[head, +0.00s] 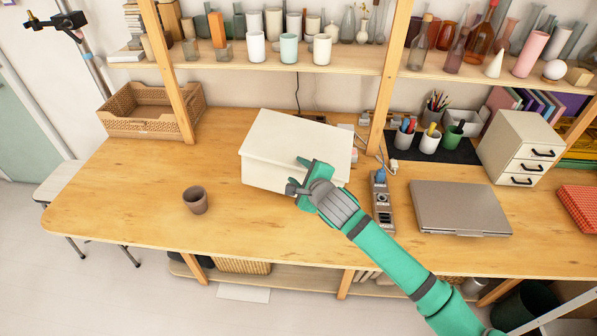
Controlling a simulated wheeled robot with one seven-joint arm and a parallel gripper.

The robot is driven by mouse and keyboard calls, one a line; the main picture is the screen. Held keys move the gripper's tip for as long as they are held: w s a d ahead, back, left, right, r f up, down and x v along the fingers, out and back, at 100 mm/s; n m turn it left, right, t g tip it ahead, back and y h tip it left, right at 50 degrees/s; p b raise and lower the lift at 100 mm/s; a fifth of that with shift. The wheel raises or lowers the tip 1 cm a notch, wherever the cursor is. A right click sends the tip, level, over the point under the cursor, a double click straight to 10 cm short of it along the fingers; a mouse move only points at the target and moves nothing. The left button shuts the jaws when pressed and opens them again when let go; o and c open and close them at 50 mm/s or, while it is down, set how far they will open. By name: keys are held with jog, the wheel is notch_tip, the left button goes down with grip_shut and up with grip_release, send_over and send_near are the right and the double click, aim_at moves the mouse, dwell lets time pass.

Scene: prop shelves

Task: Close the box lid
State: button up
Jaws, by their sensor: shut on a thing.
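A white box (262,172) stands on the wooden table in the head view. Its pale lid (296,138) lies over the top, its front edge close to the top of the box's front wall. I cannot tell whether a small gap remains at that edge. My green and grey gripper (302,180) is at the front right of the box, shut on the lid's front edge. The gripper covers the right part of the front wall and part of the edge, so the contact itself is mostly hidden.
A brown cup (195,200) stands at front left of the box. A power strip (382,201) and closed laptop (460,208) lie to the right. A wicker basket (150,124) is at back left. Shelves with glassware (420,38) hang above. The left tabletop is mostly clear.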

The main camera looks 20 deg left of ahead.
jog(key=shift+f, duration=0.5)
jog(key=v, duration=1.1)
jog(key=shift+a+r, duration=0.15)
jog(key=shift+r, duration=0.2)
